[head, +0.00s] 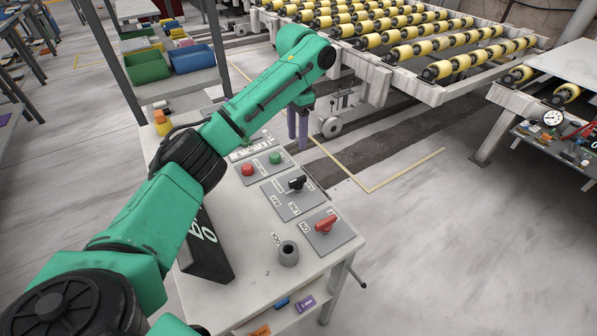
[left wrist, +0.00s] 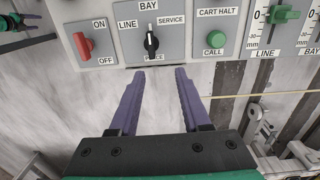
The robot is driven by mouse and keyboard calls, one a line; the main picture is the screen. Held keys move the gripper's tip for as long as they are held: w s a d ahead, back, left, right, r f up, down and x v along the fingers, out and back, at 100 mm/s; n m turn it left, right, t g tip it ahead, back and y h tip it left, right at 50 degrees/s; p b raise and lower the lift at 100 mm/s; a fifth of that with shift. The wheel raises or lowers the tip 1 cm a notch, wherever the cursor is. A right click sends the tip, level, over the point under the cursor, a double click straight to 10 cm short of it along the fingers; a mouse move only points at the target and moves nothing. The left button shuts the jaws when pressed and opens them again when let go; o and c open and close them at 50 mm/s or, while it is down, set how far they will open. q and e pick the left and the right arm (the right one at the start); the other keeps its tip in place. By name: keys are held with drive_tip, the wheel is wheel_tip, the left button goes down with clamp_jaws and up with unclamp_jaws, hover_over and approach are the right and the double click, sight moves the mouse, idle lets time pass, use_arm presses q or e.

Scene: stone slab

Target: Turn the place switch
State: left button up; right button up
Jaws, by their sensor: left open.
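The place switch (head: 297,183) is a black rotary knob on a grey plate, on a console table. It also shows in the left wrist view (left wrist: 151,43), with LINE, BAY and SERVICE around it and a partly covered label below. Its handle stands roughly upright there, in line with BAY; I cannot tell surely which end points. My left gripper (head: 297,138) has two purple fingers, open and empty. It hangs past the table's far edge, apart from the knob. In the left wrist view its fingertips (left wrist: 157,72) frame a space just below the knob's plate.
A red ON/OFF switch (head: 325,223) sits beside the plate. A green button (head: 275,158) and red button (head: 248,168) lie on the other side. A yellow roller conveyor (head: 400,40) lies beyond.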

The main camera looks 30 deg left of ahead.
use_arm(q)
drive_tip(key=p, duration=0.2)
hover_over(297, 179)
drive_tip(key=s, duration=0.1)
wheel_tip(297, 179, down, 6)
drive_tip(key=f, duration=0.2)
drive_tip(key=w+f, duration=0.1)
drive_tip(key=f, duration=0.2)
drive_tip(key=shift+w+a, duration=0.15)
drive_tip(key=shift+f+p, duration=0.35)
drive_tip(key=shift+f, duration=0.5)
drive_tip(key=shift+s+d, duration=0.2)
drive_tip(key=shift+d, duration=0.05)
drive_tip(key=shift+c, duration=0.3)
drive_tip(key=shift+w+a, duration=0.1)
clamp_jaws()
use_arm(e)
drive_tip(key=s+r, duration=0.2)
drive_tip(key=s, duration=0.1)
drive_tip(key=shift+d+r, duration=0.1)
drive_tip(key=shift+d, duration=0.3)
